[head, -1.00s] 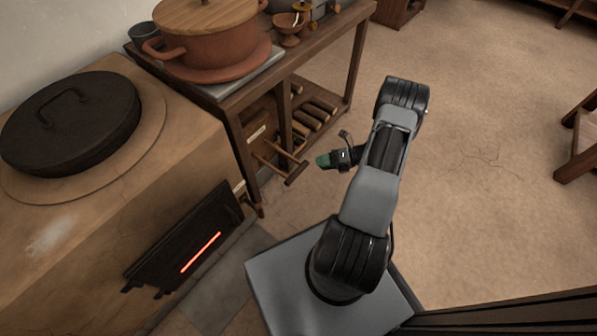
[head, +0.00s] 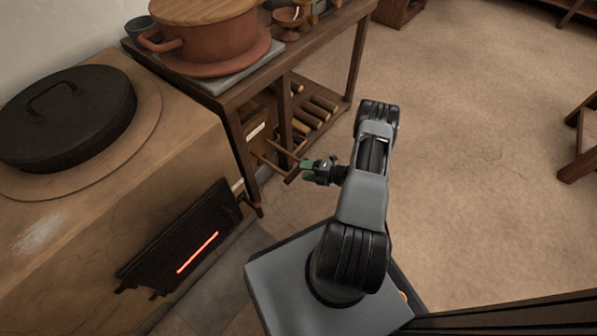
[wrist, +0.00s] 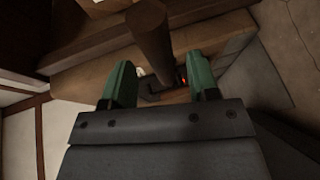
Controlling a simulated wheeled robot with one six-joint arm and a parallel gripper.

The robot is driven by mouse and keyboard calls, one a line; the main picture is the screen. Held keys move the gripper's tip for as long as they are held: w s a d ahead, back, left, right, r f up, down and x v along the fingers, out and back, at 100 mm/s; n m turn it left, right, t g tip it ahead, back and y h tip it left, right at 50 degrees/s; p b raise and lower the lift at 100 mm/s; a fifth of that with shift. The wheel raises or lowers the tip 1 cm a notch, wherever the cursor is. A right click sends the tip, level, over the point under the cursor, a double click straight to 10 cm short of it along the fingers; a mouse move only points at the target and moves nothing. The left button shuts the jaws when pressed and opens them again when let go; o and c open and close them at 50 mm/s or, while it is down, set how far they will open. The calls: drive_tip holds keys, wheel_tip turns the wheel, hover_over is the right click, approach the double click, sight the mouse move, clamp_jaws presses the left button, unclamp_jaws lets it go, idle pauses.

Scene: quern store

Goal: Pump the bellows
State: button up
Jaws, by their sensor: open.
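A wooden T-shaped handle (head: 293,175) sticks out from under the table, beside the stove; I take it to be the bellows handle. The bellows body is not clearly seen. My gripper (head: 307,171), with green fingers, is at the right end of this handle in the head view. In the wrist view my gripper (wrist: 160,82) is open, and a round wooden bar (wrist: 151,38) shows between and beyond the fingertips. I cannot tell whether the fingers touch it. The gripper partly hides the handle in the head view.
A clay stove (head: 60,235) with a black lid (head: 65,120) and a glowing slot (head: 197,252) stands at left. The wooden table (head: 345,45) carries a terracotta pot (head: 208,45). Logs (head: 315,112) lie on its lower shelf.

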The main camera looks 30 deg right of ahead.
sight(298, 170)
drive_tip(key=shift+b+x, duration=0.35)
drive_tip(key=shift+x, duration=1.4)
clamp_jaws()
